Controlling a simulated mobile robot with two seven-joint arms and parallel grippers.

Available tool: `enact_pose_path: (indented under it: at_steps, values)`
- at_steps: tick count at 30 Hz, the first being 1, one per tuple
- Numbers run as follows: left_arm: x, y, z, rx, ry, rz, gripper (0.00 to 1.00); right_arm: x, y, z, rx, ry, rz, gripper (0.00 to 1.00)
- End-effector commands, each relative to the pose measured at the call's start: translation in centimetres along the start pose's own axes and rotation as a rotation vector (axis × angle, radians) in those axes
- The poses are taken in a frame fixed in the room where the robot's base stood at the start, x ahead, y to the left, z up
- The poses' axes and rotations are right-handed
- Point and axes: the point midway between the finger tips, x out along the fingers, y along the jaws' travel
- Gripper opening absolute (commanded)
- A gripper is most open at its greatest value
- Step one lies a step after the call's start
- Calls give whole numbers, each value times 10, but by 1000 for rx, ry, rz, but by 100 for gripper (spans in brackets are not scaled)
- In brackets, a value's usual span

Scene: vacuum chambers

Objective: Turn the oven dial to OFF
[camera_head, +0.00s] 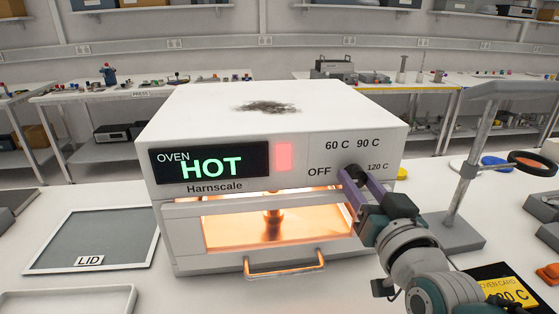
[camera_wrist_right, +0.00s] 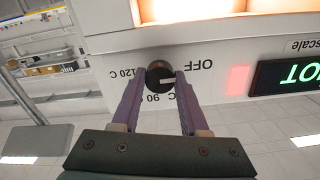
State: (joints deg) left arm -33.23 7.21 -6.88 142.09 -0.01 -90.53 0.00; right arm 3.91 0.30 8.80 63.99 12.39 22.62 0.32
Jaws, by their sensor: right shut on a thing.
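The oven (camera_head: 280,112) is a white box with a display reading HOT (camera_head: 210,166) and a lit red lamp (camera_head: 283,157). Its black dial (camera_head: 355,171) is on the front right, among the labels OFF, 60 C, 90 C and 120 C. My right gripper (camera_head: 357,178) is shut on the dial. In the right wrist view, turned upside down, the purple fingers (camera_wrist_right: 161,78) flank the dial (camera_wrist_right: 159,73). A white mark on the dial points right there, just below OFF (camera_wrist_right: 195,65). My left gripper is not in view.
The orange-lit oven window has a bar handle (camera_head: 285,266) below. A LID panel (camera_head: 95,240) lies at left. A grey stand (camera_head: 466,170) and a yellow oven card (camera_head: 506,292) are at right, close to my right arm. Side benches stand behind.

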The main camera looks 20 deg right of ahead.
Motion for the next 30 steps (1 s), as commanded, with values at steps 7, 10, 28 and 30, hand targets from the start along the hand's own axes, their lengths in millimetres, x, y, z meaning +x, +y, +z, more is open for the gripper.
enact_pose_path:
  at_steps: [7, 10, 28, 30]
  values:
    - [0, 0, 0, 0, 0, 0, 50, 0, 0, 0, -5, 0, -1, 0]
    - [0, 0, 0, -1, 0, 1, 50, 0, 0, 0, -5, -1, -1, 47]
    - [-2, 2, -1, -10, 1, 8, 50, -9, 0, 1, -3, -3, 0, 74]
    - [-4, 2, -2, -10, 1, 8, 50, -19, 0, 0, -2, -3, 0, 74]
